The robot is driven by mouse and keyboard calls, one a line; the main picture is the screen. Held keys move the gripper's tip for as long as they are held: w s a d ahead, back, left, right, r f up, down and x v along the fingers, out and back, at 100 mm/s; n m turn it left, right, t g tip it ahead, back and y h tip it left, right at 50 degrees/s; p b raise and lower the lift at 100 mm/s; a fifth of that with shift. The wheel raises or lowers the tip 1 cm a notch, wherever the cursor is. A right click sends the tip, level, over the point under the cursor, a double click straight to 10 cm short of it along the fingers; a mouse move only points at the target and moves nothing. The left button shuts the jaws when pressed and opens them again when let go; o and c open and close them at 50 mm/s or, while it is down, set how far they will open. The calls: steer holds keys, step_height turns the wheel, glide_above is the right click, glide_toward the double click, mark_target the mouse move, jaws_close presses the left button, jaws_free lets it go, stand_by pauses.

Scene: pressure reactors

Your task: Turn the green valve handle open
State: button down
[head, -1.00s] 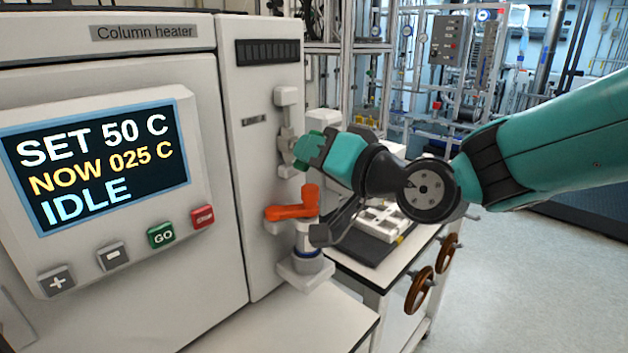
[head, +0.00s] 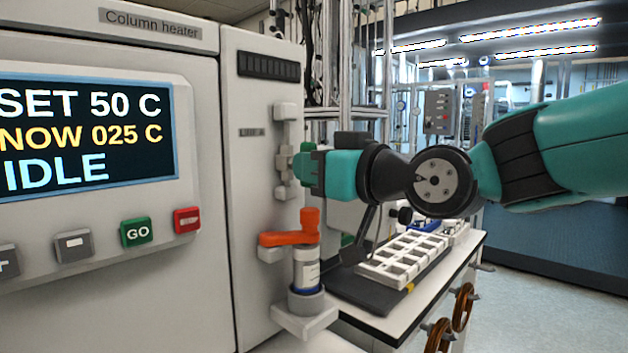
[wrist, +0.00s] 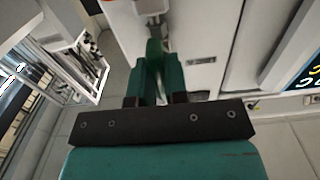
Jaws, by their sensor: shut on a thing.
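The green valve handle (wrist: 154,48) shows in the wrist view as a narrow green bar between the two dark green fingers of my gripper (wrist: 154,78). My gripper is shut on it. In the head view my gripper (head: 304,170) reaches from the right to the pale valve body (head: 284,150) on the side of the column heater (head: 262,200). The fingers largely hide the handle there, so its exact angle is hard to tell.
An orange handle (head: 290,239) sits just below my gripper, above a white, blue-banded cylinder (head: 306,268) on a bracket. A bench with a white rack (head: 405,258) stands at right, with brown handwheels (head: 462,307) on its side. The heater's display (head: 85,130) reads IDLE.

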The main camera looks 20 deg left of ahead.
stand_by(0.3)
steer(key=c, duration=1.1)
jaws_free()
steer(key=shift+c, duration=0.2)
steer(key=shift+d, duration=0.1)
steer(key=b+v, duration=0.3)
steer(key=v, duration=1.4)
